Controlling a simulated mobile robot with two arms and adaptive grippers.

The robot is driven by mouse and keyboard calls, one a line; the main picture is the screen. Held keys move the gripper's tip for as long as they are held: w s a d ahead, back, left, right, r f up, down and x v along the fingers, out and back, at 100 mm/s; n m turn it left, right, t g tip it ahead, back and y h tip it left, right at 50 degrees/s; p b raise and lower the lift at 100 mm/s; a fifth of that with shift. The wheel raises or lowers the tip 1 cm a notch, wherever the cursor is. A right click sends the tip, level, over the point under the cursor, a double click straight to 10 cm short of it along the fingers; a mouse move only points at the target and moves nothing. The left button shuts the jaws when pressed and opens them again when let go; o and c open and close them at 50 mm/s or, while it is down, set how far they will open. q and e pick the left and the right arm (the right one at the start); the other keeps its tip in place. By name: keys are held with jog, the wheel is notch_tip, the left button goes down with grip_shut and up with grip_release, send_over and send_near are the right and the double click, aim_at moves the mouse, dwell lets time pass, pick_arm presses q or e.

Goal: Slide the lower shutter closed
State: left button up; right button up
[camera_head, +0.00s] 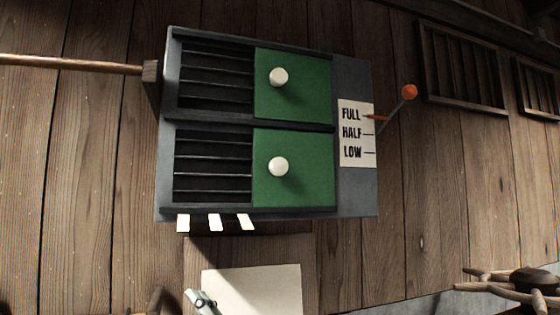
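A dark grey box (355,75) on the plank wall has two windows, one above the other, and appears slightly tilted. The lower shutter (310,180) is a green panel with a round white knob (278,167). It covers the right half of the lower window; the left half shows an open dark grille (212,168). The upper shutter (310,85), with its own white knob (279,77), stands likewise over the right half of its window. Nothing touches either knob. I cannot make out either of my grippers.
A lever with an orange ball (409,92) stands beside a FULL/HALF/LOW label (356,142). A wooden rod (70,64) reaches the box from the left. White tabs (215,222) hang below. A pale sheet (255,290) and an unclear grey metal piece (202,302) are at the bottom.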

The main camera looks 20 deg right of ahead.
jog(key=s+a+r+n+g+y, duration=0.2)
jog(key=s+a+r+n+g, duration=0.4)
jog(key=n+g, duration=0.45)
jog(key=s+a+r+n+g+y, duration=0.1)
jog(key=s+a+r+n+g, duration=0.5)
jog(key=n, duration=0.8)
jog(key=m+t+h, duration=0.8)
jog(key=t+h, duration=0.2)
jog(key=h, duration=0.8)
send_near(280, 162)
jog(key=shift+g, duration=0.25)
jog(key=p+x, duration=0.1)
jog(key=x, duration=0.2)
jog(key=p+x, duration=0.1)
jog(key=x, duration=0.1)
jog(key=p+x, duration=0.1)
jog(key=x, duration=0.2)
jog(key=shift+w+r, duration=0.15)
jog(key=shift+w, duration=0.3)
jog(key=shift+w+f+p, duration=0.25)
jog(key=shift+w+p, duration=0.05)
jog(key=shift+w, duration=0.1)
pick_arm(q)
jog(key=r, duration=0.3)
jog(key=shift+s+a+r, duration=0.3)
jog(key=shift+s+a, duration=0.05)
jog(key=shift+s, duration=0.05)
